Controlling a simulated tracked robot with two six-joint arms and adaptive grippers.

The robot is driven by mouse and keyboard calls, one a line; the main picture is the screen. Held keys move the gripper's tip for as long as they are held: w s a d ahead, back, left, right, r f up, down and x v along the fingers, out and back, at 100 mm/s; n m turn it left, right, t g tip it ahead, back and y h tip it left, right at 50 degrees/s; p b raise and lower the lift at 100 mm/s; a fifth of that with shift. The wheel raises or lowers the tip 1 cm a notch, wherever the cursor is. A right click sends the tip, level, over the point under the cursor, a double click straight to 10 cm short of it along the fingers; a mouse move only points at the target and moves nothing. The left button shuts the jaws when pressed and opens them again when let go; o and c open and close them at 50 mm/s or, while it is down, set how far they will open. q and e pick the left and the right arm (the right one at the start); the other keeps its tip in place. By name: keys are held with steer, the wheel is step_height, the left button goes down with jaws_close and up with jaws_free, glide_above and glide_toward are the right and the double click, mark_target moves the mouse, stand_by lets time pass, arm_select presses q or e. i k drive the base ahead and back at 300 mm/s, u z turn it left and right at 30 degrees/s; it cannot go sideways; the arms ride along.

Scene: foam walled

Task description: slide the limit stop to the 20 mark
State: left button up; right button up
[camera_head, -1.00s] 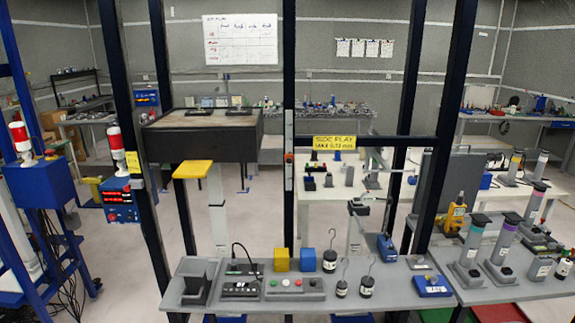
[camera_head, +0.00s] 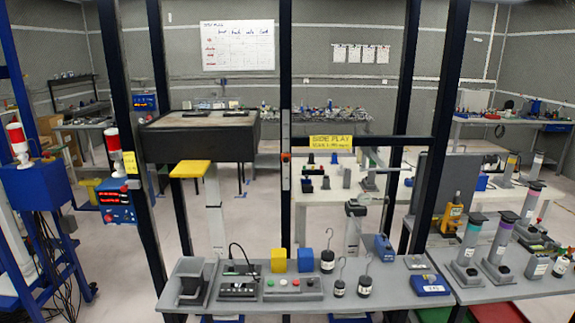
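A narrow pale upright strip (camera_head: 286,130) is fixed to the dark middle post. A small orange-red piece (camera_head: 286,157) sits on the strip around its middle height; it may be the limit stop, but I cannot tell for sure. Any scale marks, including a 20, are too small to read. Neither of my grippers shows in the head view, and nothing touches the strip or the orange-red piece.
A grey bench (camera_head: 390,297) in front carries a control box (camera_head: 293,286), yellow and blue blocks, hooked weights and a blue device (camera_head: 430,285). Dark posts and a crossbar with a yellow SIDE PLAY label (camera_head: 331,141) rise behind it.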

mark_target(285, 157)
steer(key=k, duration=1.05)
steer(key=u, duration=0.75)
steer(key=i, duration=1.75)
steer(key=z, duration=0.3)
